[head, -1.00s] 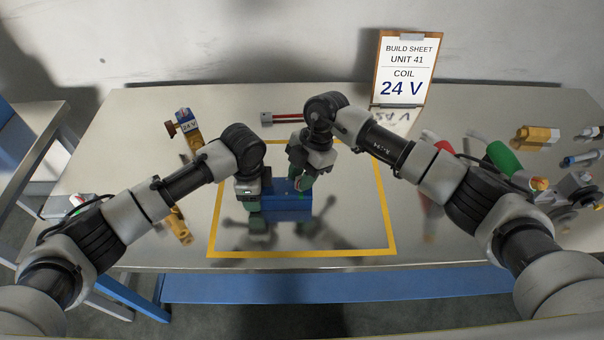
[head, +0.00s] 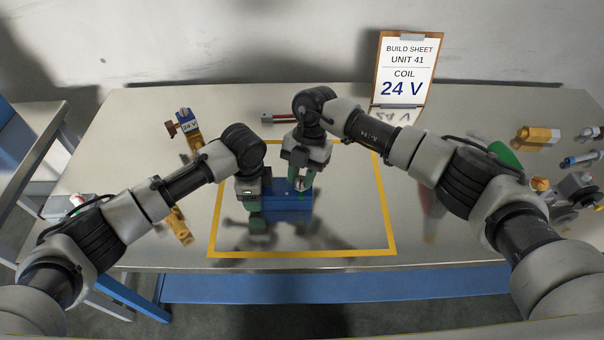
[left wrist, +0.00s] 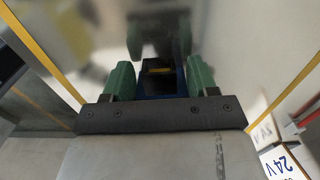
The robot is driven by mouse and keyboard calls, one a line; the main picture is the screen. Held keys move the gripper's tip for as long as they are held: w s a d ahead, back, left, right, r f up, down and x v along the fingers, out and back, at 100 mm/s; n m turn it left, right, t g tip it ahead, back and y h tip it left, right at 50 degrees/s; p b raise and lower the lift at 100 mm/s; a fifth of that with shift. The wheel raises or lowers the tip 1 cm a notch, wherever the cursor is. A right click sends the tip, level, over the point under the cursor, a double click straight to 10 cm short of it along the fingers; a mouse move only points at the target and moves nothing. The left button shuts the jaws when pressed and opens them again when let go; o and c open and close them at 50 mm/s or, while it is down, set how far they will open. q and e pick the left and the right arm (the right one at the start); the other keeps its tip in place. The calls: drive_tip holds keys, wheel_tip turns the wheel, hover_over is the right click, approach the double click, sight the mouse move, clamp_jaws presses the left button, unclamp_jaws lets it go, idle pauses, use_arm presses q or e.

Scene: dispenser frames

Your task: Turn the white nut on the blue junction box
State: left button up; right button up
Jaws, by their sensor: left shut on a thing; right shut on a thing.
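The blue junction box (head: 287,204) sits on the table inside the yellow outline. My left gripper (head: 257,212) is shut on the box's left end; in the left wrist view the box (left wrist: 158,88) lies between the green fingers (left wrist: 160,80). My right gripper (head: 300,184) points down over the top of the box, shut with its green fingers on either side of a small pale piece, the white nut (head: 301,185). The fingers hide most of the nut.
A yellow square outline (head: 388,218) marks the table. Brass valves, one with a 24 V coil (head: 188,126), lie left. A red-lead part (head: 280,119) lies behind. A build sheet (head: 405,70) reading 24 V stands at the back. Fittings (head: 537,138) lie right.

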drive_tip(key=shift+n+h, duration=0.4)
drive_tip(key=shift+n, duration=0.6)
drive_tip(key=o, duration=0.9)
drive_tip(key=shift+o, duration=0.2)
drive_tip(key=v, duration=1.2)
drive_tip(key=shift+w, duration=0.15)
use_arm(q)
drive_tip(key=o, duration=1.1)
